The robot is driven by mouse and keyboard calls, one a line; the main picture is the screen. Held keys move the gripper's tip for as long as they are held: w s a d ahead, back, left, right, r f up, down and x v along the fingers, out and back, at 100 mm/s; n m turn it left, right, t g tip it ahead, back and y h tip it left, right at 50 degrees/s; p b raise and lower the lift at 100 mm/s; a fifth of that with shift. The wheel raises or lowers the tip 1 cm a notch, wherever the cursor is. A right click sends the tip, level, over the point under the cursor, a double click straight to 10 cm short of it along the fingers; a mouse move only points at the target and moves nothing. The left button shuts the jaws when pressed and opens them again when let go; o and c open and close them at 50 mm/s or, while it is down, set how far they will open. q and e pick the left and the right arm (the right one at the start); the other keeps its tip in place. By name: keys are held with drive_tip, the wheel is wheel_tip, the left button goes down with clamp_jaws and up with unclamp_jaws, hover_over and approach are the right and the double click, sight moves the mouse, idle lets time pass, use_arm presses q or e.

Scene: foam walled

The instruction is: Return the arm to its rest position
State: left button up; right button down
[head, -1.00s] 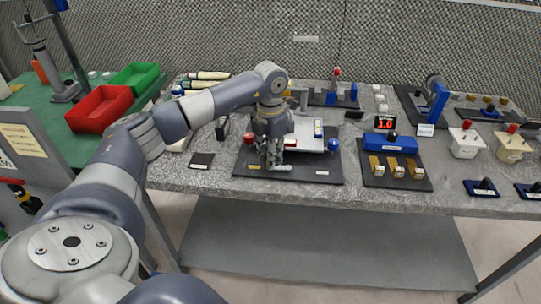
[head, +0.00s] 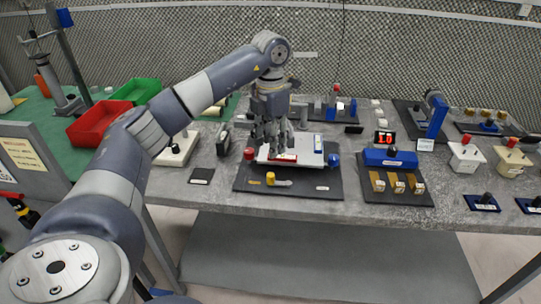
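My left arm comes in from the lower left and reaches over the grey table. My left gripper (head: 273,138) points down above a white block with a red part (head: 283,158) on a black mat (head: 300,185). Its fingers look spread apart, with nothing visible between them. The gripper hides part of the white block. A small yellow cylinder (head: 270,177) stands on the mat in front of it. My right gripper is not in view.
A red bin (head: 95,122) and a green bin (head: 136,91) stand on the green surface at left. A blue fixture (head: 390,158) with several brass blocks stands right of the mat. A mesh wall (head: 400,55) closes the back.

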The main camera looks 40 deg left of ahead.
use_arm(q)
drive_tip(key=shift+r, duration=0.75)
drive_tip(key=shift+d+f, duration=0.1)
